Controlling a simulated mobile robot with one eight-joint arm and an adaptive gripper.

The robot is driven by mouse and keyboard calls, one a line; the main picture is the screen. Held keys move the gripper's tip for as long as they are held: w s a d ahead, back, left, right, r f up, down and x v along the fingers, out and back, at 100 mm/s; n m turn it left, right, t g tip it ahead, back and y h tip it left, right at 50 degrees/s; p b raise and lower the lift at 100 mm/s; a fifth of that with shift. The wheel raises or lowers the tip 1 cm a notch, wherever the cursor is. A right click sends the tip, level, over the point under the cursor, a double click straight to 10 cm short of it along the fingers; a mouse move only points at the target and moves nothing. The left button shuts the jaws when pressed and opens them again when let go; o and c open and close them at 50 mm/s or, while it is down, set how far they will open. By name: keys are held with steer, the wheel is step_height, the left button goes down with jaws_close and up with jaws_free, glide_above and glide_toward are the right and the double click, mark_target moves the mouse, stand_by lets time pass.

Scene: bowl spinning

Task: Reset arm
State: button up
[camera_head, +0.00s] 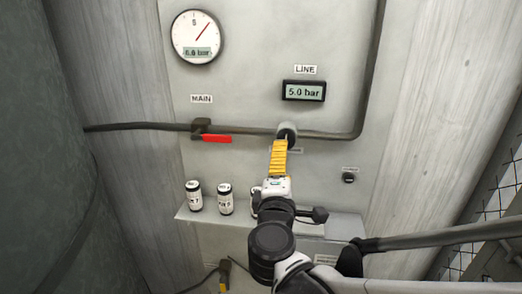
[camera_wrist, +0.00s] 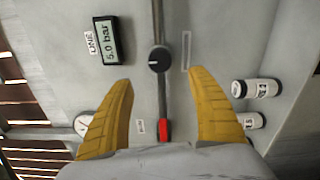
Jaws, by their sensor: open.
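My gripper (camera_head: 281,145) reaches toward the wall panel in the head view, its yellow fingers just below the dark round knob (camera_head: 287,130) on the pipe. In the wrist view my gripper (camera_wrist: 160,77) is open, with the two yellow fingers wide apart and nothing between them. The knob (camera_wrist: 160,59) shows ahead of the fingertips, centred between them. I cannot tell exactly how far the tips are from it. In the head view the gripper partly covers the label under the knob.
The pipe (camera_head: 240,130) carries a red-handled MAIN valve (camera_head: 216,139). A dial gauge (camera_head: 197,36) reads 6.0 bar; the LINE display (camera_head: 303,91) reads 5.0 bar. A small knob (camera_head: 348,178) is at right.

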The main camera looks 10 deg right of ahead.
steer(key=s+d+f+m+g+b, duration=0.2)
steer(key=s+d+f+m+g, duration=0.4)
steer(key=s+d+f+m, duration=0.25)
steer(key=s+a+f+m+g+y+b, duration=0.1)
steer(key=s+a+f+m+g+y, duration=0.3)
steer(key=s+f+m, duration=0.3)
steer(key=s+y, duration=0.1)
steer(key=s, duration=0.1)
steer(key=shift+s+a+f+y, duration=0.2)
steer(key=shift+s+a+y, duration=0.05)
steer(key=shift+s+y, duration=0.1)
steer(key=shift+m, duration=0.25)
stand_by(0.8)
